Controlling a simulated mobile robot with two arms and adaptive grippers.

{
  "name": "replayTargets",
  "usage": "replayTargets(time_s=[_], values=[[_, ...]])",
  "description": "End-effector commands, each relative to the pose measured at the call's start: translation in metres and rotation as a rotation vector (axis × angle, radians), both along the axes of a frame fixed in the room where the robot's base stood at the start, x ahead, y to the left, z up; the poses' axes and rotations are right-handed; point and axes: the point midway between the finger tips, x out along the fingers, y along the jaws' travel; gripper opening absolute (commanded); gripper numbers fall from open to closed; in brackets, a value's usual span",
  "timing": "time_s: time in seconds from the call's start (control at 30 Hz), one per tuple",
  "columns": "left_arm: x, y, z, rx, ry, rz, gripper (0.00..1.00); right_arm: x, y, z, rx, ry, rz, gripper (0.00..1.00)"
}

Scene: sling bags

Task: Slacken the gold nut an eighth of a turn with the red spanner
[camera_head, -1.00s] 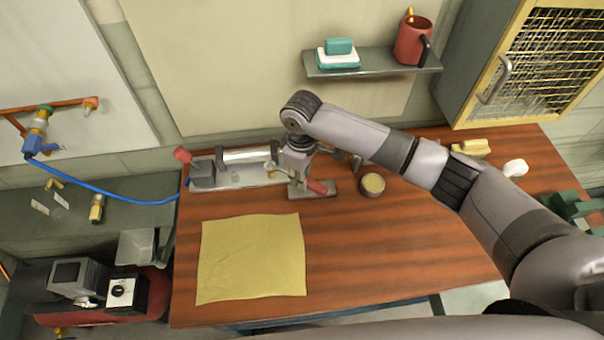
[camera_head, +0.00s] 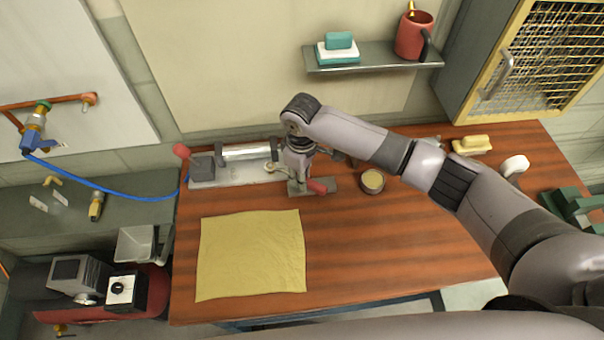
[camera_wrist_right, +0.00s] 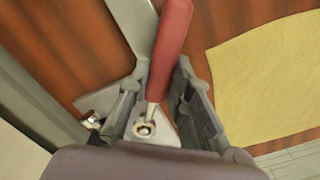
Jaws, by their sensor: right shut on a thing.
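The red spanner has a red handle (camera_head: 319,185) that points to the right and front in the head view. In the right wrist view its handle (camera_wrist_right: 173,45) runs up from a metal ring end. The ring end appears to sit around the gold nut (camera_wrist_right: 144,129), which shows small and pale, its colour hard to tell. My right gripper (camera_head: 301,185) points down over the metal fixture and is shut on the spanner, with one finger on each side of it in the wrist view. My left gripper is out of view.
The metal fixture (camera_head: 238,176) with a cylinder lies along the table's back. A yellow cloth (camera_head: 250,255) lies at front left, a small round tin (camera_head: 372,181) right of the gripper. A shelf (camera_head: 375,58) hangs above. The table's front right is clear.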

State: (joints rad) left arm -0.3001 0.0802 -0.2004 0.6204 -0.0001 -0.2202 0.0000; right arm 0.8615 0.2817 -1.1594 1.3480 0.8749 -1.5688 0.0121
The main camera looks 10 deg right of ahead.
Motion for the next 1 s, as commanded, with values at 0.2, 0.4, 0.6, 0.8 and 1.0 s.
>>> replayTargets(time_s=[0.2,0.4,0.6,0.8,1.0], values=[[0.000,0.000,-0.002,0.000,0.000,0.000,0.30,0.000,0.001,-0.006,0.001,0.000,0.000,0.00],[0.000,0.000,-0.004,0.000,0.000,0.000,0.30,0.000,0.000,-0.011,0.001,0.000,0.000,0.00],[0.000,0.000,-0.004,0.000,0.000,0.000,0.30,0.000,0.000,-0.014,0.000,0.000,0.001,0.00],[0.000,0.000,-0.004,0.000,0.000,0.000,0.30,0.000,0.000,-0.014,0.001,-0.001,0.001,0.00],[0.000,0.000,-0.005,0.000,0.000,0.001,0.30,0.003,-0.002,-0.014,0.001,-0.001,0.031,0.00]])
